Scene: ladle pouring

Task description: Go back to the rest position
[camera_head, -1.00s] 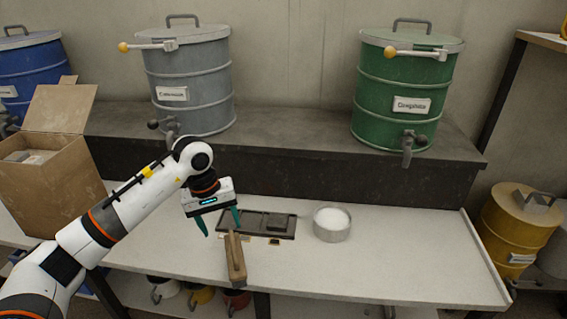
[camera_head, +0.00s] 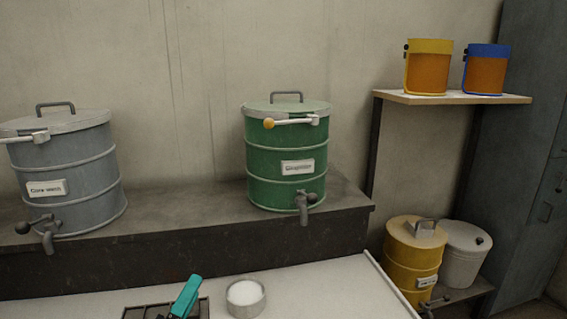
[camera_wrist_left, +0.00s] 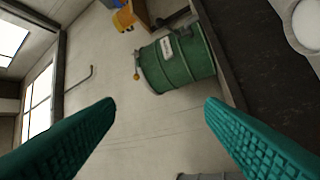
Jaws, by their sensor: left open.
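My left gripper (camera_wrist_left: 160,125) is open in the left wrist view, with its two teal fingers wide apart and nothing between them. In the head view only a teal fingertip (camera_head: 186,296) shows at the bottom edge, in front of the dark tray (camera_head: 138,313). The rest of my left arm is out of that view. My right gripper is not in view. A small round tin of white powder (camera_head: 246,297) stands on the white table to the right of the tray. The wooden-handled tool seen earlier is out of view.
A grey drum (camera_head: 70,165) and a green drum (camera_head: 286,155) with taps stand on the dark ledge (camera_head: 180,228). A yellow drum (camera_head: 412,255) and a white bucket (camera_head: 462,250) are at the right. Two orange containers sit on a shelf (camera_head: 450,98). The right of the table is clear.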

